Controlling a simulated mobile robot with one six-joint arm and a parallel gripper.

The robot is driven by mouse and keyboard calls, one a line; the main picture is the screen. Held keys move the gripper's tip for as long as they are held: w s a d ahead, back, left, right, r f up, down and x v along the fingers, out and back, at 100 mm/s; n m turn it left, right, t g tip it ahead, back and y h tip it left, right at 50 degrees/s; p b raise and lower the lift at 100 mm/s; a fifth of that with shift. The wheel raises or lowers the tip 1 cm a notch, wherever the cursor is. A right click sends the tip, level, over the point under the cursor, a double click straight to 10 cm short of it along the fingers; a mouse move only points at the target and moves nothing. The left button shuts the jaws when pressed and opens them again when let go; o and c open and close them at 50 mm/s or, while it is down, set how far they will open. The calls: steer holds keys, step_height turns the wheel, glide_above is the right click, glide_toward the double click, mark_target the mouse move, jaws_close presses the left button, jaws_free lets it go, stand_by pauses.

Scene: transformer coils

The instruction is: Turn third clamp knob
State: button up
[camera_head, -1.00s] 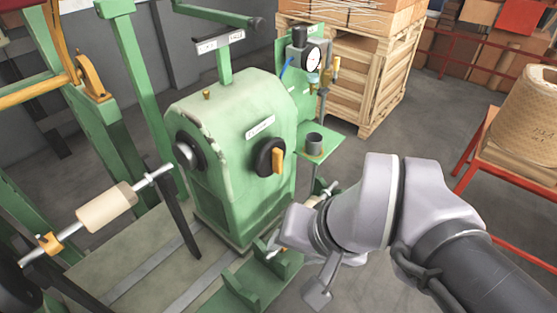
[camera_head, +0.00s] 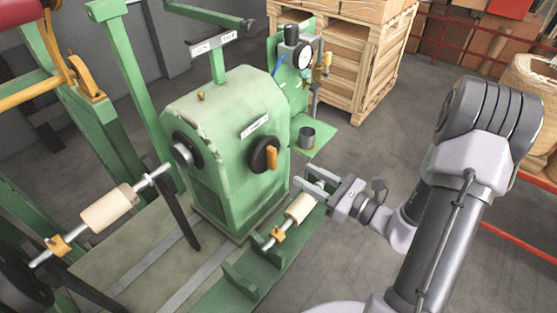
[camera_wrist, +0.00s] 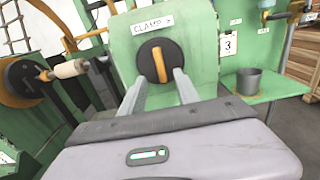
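The clamp knob (camera_head: 264,156) is a round black dial with a yellow bar handle on the front of the green machine housing (camera_head: 225,120). Its bar stands nearly upright. In the wrist view the knob (camera_wrist: 158,60) lies straight ahead, under a white label reading CLAMP (camera_wrist: 153,24). My gripper (camera_head: 303,175) is in front of the knob, to its right and lower in the head view. Its two fingers (camera_wrist: 160,80) are spread and point toward the knob, with nothing between them. The fingers appear apart from the knob.
A grey cup (camera_wrist: 249,80) stands on a green shelf beside a white sign with a 3 (camera_wrist: 228,43). A spindle with a cream roll (camera_head: 300,207) lies below my gripper. Another roll (camera_head: 108,208) is at the left. A wooden crate (camera_head: 350,70) stands behind.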

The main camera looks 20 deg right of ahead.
mark_target(276, 159)
steer(key=x, duration=0.9)
steer(key=shift+w+a, duration=0.15)
steer(key=shift+a, duration=0.05)
steer(key=shift+c, duration=0.2)
jaws_close()
